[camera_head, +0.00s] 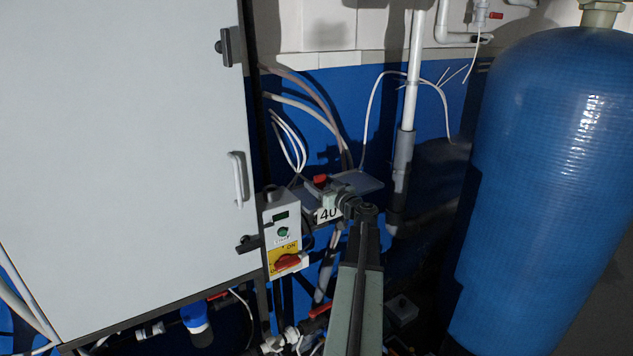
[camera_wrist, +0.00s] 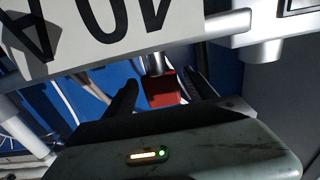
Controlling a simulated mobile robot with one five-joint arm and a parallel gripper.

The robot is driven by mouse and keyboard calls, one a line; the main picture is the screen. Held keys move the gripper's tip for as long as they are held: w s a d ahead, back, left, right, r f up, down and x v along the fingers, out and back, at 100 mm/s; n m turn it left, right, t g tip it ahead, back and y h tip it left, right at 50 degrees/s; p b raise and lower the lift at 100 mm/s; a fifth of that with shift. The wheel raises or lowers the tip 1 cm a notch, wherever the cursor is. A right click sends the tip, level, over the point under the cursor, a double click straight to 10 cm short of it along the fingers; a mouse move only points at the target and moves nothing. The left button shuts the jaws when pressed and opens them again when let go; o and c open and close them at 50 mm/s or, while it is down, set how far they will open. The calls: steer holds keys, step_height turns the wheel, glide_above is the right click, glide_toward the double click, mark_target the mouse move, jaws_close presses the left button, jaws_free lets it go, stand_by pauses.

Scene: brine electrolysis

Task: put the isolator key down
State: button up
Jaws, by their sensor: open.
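A small red block with a short metal stem, which looks like the isolator key, shows in the wrist view (camera_wrist: 162,92) and as a red spot in the head view (camera_head: 320,180). My gripper (camera_wrist: 161,78) is open, with one dark finger on each side of the red block and a gap visible on both sides. In the head view my gripper (camera_head: 322,188) is small and partly hidden by my own arm. What the key rests on or hangs from cannot be told. A white plate (camera_wrist: 120,18) marked "40" stands close by.
A control box (camera_head: 282,230) with a red rotary switch (camera_head: 287,262) is left of my arm, beside a large grey cabinet (camera_head: 120,150). A grey ledge (camera_head: 362,181) lies behind my gripper. A vertical pipe (camera_head: 403,150) and a big blue tank (camera_head: 550,180) stand right.

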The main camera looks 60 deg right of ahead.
steer(key=v, duration=0.9)
stand_by(0.5)
